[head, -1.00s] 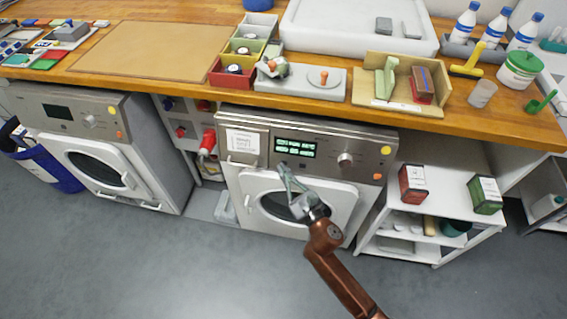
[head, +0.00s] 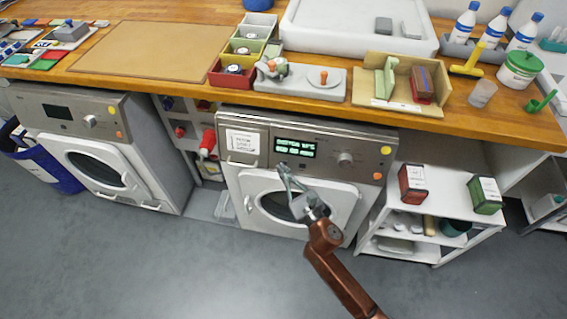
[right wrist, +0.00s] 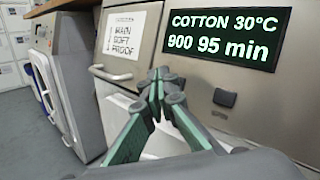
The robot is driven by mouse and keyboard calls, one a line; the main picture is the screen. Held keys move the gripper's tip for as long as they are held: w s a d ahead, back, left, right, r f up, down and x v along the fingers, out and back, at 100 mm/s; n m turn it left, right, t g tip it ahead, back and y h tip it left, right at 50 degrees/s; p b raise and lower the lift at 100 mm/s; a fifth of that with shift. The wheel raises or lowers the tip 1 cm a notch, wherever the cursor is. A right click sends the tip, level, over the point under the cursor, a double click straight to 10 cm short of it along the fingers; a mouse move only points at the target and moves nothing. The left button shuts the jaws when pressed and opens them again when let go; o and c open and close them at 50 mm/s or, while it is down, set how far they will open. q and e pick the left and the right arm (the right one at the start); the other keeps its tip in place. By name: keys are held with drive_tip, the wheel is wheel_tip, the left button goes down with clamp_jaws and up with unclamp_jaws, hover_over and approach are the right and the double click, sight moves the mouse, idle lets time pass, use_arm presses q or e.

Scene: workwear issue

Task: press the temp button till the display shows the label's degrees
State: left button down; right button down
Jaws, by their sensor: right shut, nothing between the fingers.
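The right washing machine (head: 290,200) has a lit display (head: 296,147). In the right wrist view the display (right wrist: 227,37) reads "COTTON 30°C" and "900 95 min". A dark button (right wrist: 225,98) sits below the display. My right gripper (right wrist: 158,85) is shut and empty, its tips in front of the panel below the display's left end. I cannot tell whether they touch it. My left gripper is out of view.
A round knob (head: 345,159) and an orange button (head: 377,176) are right of the display. The wooden counter (head: 450,124) overhangs the machine. A second machine (head: 85,140) stands left, a white shelf (head: 435,190) right. The floor in front is clear.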

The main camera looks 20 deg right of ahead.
drive_tip(key=shift+w, duration=0.1)
drive_tip(key=shift+w+d+f, duration=0.1)
drive_tip(key=shift+w+d, duration=0.15)
drive_tip(key=shift+w+d+f, duration=0.15)
drive_tip(key=shift+w+d, duration=0.05)
drive_tip(key=shift+w, duration=0.05)
idle(0.8)
drive_tip(key=shift+s+a, duration=0.1)
drive_tip(key=shift+s+a+r, duration=0.25)
drive_tip(key=shift+s+a, duration=0.1)
drive_tip(key=shift+s, duration=0.15)
idle(0.3)
drive_tip(key=s+a, duration=0.1)
drive_tip(key=s+r+p, duration=0.1)
drive_tip(key=s+a+p, duration=0.1)
drive_tip(key=s, duration=0.1)
drive_tip(key=shift+a+r, duration=0.25)
drive_tip(key=shift+a, duration=0.05)
